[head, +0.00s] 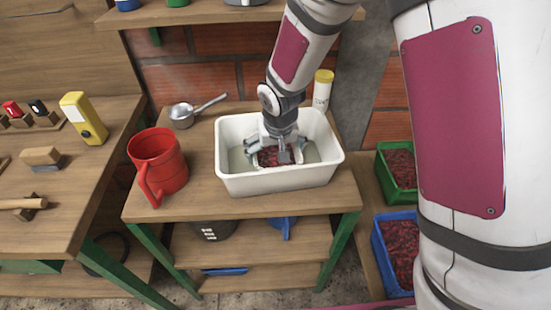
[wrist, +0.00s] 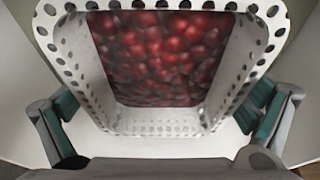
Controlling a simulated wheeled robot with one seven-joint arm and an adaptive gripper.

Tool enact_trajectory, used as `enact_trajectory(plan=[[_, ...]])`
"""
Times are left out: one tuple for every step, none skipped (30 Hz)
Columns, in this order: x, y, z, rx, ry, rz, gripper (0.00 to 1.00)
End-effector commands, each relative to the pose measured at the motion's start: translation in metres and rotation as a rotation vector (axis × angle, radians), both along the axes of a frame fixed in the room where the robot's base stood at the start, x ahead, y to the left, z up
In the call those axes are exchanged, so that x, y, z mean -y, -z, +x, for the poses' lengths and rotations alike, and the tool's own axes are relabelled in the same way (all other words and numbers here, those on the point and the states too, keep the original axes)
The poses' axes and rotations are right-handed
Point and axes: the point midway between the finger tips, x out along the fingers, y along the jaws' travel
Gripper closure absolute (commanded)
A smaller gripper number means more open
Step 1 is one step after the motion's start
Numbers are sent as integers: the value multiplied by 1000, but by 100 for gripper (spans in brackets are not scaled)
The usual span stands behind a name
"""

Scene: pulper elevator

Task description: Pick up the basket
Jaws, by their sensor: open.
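A white perforated basket (wrist: 160,120) fills the middle of the wrist view, with dark red cherries (wrist: 160,55) inside it. In the head view the cherries (head: 268,156) show inside a white tub (head: 280,181) on a small wooden table, and the basket is mostly hidden by my gripper. My gripper (head: 278,152) reaches down into the tub over the basket. In the wrist view its two teal-padded fingers (wrist: 160,120) are spread wide, one on each side of the basket. I cannot tell whether the fingers touch the basket walls.
A red jug (head: 160,163) stands left of the tub and a metal scoop (head: 186,114) lies behind it. A white bottle with a yellow cap (head: 322,92) stands behind the tub. Green (head: 383,178) and blue (head: 386,258) crates of cherries sit at the right. A workbench is at the left.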

Motion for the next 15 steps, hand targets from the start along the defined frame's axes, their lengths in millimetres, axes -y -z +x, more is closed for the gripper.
enact_trajectory(plan=[[0,7,2,-1,0,0,0],[-1,10,3,0,0,0,0],[-1,13,4,0,0,0,0],[-1,14,4,0,0,0,0],[-1,15,5,0,0,0,0],[-1,16,5,1,0,1,0],[-1,16,5,2,0,1,0],[-1,16,5,2,0,1,0],[-1,16,5,2,0,1,0],[-1,16,5,2,0,1,0],[-1,15,5,2,0,1,0],[-1,15,5,2,0,1,0],[-1,15,5,2,0,1,0],[-1,16,5,2,0,1,0],[-1,16,5,2,0,1,0]])
